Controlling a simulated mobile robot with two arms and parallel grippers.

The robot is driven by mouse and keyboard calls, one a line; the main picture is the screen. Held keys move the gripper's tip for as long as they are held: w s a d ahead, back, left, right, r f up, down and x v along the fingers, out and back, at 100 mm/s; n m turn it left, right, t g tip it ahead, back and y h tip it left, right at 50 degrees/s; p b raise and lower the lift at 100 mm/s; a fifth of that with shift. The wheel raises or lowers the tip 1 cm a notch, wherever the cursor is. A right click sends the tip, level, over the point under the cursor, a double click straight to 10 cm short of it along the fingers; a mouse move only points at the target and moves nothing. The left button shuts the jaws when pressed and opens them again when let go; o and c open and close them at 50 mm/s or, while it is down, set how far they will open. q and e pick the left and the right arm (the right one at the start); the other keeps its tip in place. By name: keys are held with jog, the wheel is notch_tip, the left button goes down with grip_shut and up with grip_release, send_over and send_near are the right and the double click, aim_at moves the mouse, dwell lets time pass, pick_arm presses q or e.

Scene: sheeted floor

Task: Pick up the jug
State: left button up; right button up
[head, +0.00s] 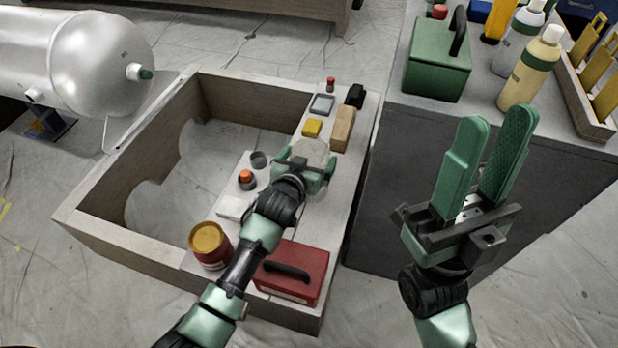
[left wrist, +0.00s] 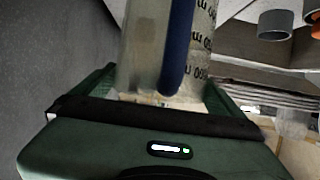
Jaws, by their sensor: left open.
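The jug (head: 313,151) is clear, pale plastic. It stands on the right-hand ledge of the wooden box frame, mostly hidden by my left gripper (head: 307,166). In the left wrist view the jug (left wrist: 142,45) fills the upper middle, with a blue upright strip and printed volume marks. My left gripper is open, with a green finger on each side of the jug; whether they touch it I cannot tell. My right gripper (head: 490,160) is open and empty, raised in front of the grey cabinet.
Near the jug are a yellow block (head: 312,128), a wooden block (head: 343,128), a grey cup (head: 259,160) and an orange-topped item (head: 246,178). A red toolbox (head: 292,272) and a yellow-lidded tin (head: 209,245) stand nearer. The grey cabinet (head: 400,200) rises close on the right.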

pick_arm(q)
jog(key=c, duration=1.5)
jog(key=shift+c, duration=1)
jog(key=shift+r, duration=0.15)
